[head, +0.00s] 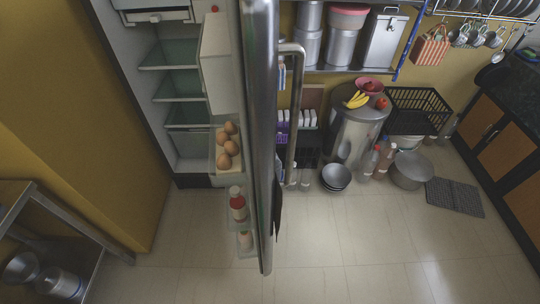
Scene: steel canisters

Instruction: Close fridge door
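The fridge (135,60) stands at the left with its inside shelves (172,88) showing. Its door (262,140) is wide open and juts out toward me, seen almost edge-on. A long metal handle (297,110) runs along the right, outer side of the door. The inner side of the door, on the left, holds brown eggs (228,147), a bottle with a red cap (237,203) and another item low down. Neither of my grippers is in view.
A metal table (45,215) stands at the lower left. A steel canister (352,135) with bananas on top, bottles, a pot (410,170) and bowls (335,177) stand right of the door. The floor (360,255) in front is clear. A dark mat (454,197) lies at the right.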

